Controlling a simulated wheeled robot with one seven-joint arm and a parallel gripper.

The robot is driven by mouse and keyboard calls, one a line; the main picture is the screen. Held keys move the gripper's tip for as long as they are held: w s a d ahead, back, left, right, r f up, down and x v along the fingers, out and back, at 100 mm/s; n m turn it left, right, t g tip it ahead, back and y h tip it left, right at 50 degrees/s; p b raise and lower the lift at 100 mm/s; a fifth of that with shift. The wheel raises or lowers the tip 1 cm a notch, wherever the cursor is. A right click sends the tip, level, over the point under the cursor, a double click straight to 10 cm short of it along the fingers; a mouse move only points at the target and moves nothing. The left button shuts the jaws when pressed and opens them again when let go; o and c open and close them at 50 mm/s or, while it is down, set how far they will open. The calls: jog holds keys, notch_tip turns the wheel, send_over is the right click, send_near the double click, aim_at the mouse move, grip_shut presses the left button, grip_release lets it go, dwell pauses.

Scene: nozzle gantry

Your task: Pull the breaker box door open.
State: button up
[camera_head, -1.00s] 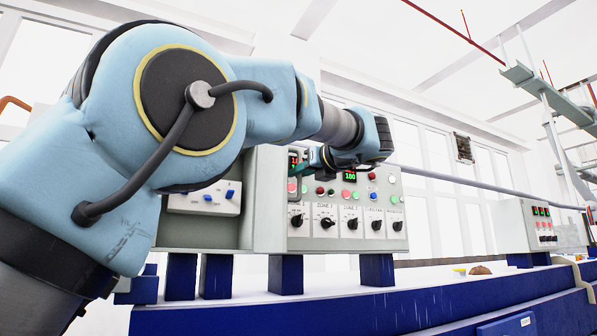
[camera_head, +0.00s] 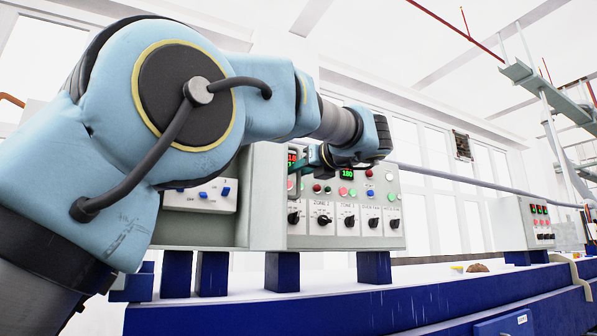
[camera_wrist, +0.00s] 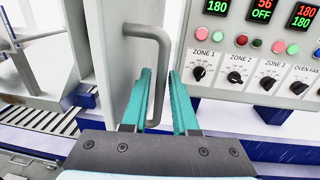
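The breaker box door (camera_wrist: 118,60) is a pale grey panel at the left of the wrist view, with a grey bent-bar handle (camera_wrist: 163,50) on its face. In the head view the door (camera_head: 266,195) stands beside a recess with blue switches, so it looks at least partly open; how far is unclear. My gripper (camera_wrist: 162,85) has two teal fingers closed in around the handle's upright bar. The handle's lower end is partly hidden by the left finger. In the head view my gripper (camera_head: 298,168) is right of the door, and the handle cannot be made out there.
A control panel (camera_head: 345,190) with displays, buttons and black knobs stands close to the right of the door. White switch housing (camera_head: 200,197) is at the left, partly behind my arm. A blue bench (camera_head: 400,305) runs below. A smaller control box (camera_head: 525,222) stands farther right.

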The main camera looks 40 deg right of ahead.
jog(key=s+a+b, duration=0.1)
jog(key=s+b, duration=0.2)
jog(key=s, duration=0.7)
jog(key=shift+s, duration=0.35)
